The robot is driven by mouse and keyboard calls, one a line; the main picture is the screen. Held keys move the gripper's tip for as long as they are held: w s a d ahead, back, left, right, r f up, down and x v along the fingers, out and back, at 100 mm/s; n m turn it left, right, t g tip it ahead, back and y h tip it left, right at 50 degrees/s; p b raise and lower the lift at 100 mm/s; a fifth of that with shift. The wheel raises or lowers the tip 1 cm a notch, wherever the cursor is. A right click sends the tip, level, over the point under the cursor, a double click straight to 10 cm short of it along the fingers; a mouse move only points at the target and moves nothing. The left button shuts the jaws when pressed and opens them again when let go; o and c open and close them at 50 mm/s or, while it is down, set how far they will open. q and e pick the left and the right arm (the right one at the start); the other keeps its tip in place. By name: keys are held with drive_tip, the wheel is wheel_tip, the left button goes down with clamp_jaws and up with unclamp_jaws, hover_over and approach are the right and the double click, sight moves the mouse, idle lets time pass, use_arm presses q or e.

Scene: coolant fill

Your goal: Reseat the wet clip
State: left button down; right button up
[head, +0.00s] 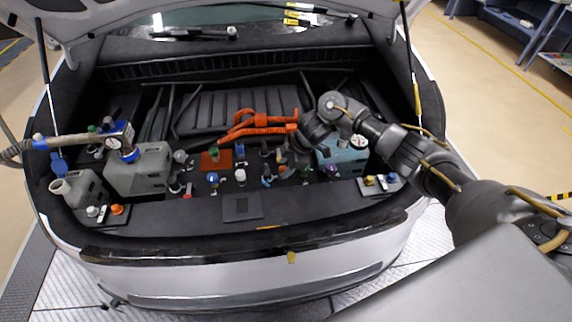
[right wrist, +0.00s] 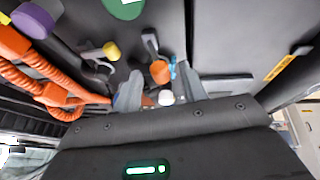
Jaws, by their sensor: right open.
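My right gripper (head: 287,163) reaches down from the right into the engine bay, among small capped fittings. In the right wrist view its two fingers (right wrist: 161,93) stand apart. An orange cap (right wrist: 160,72), a small light-blue clip-like part (right wrist: 173,68) and a white cap (right wrist: 166,97) show in or just beyond the gap between them. Nothing is visibly gripped. A small blue part (head: 265,181) also shows near the gripper in the head view. I cannot tell which part is the wet clip, or whether anything is wet. My left gripper is not in view.
Orange cables (head: 262,121) run behind the gripper. A blue-grey tank (head: 345,158) stands just right of it. A grey tank (head: 140,172) with a hose-fed filler head (head: 121,136) stands at left. The open hood's struts flank the bay. The front ledge (head: 310,203) is mostly clear.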

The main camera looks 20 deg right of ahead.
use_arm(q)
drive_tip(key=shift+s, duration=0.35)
use_arm(e)
drive_tip(key=shift+f, duration=0.1)
clamp_jaws()
